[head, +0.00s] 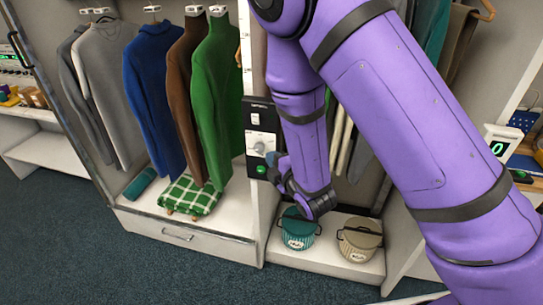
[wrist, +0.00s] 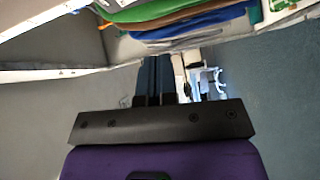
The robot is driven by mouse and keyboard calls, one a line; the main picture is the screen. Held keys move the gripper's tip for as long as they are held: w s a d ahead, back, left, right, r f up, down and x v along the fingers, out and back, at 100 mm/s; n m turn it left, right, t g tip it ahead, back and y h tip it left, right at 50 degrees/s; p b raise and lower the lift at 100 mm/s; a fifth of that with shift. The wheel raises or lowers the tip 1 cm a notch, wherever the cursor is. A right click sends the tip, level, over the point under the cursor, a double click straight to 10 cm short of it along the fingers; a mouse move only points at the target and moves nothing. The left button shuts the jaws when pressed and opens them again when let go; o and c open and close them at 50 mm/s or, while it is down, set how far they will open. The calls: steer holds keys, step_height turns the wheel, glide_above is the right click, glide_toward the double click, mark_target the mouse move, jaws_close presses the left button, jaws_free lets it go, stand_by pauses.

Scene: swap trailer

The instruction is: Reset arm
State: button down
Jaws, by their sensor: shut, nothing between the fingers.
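My purple arm fills the right half of the head view and bends down in front of the closet. My gripper (head: 273,160) is at its end, beside the lower part of a black and white control panel (head: 262,140) with a round dial and a green light. I cannot tell whether it touches the panel. In the wrist view my gripper (wrist: 155,62) shows its two dark fingers together, with nothing between them. Part of the gripper is hidden behind my wrist in the head view.
Hanging sweaters, including a green one (head: 215,100), are left of the panel. Carpet (head: 150,270) in front is clear.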

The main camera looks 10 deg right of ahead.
stand_by(0.3)
steer(key=s+d+r+m+g+h, duration=0.1)
steer(key=d+r+m+g+h, duration=0.4)
steer(key=d+r+m, duration=1)
steer(key=s+d+r+m+g, duration=0.1)
steer(key=s+d+r+m, duration=0.1)
steer(key=s, duration=0.6)
steer(key=s+d+r+m+g+h, duration=0.1)
steer(key=s+d+r, duration=0.3)
steer(key=s, duration=0.5)
steer(key=s+d+r+m+g+h, duration=0.1)
steer(key=s+d+r+m+g, duration=0.2)
steer(key=s+r, duration=0.3)
steer(key=s+m, duration=0.1)
steer(key=s, duration=0.2)
steer(key=shift+r, duration=0.4)
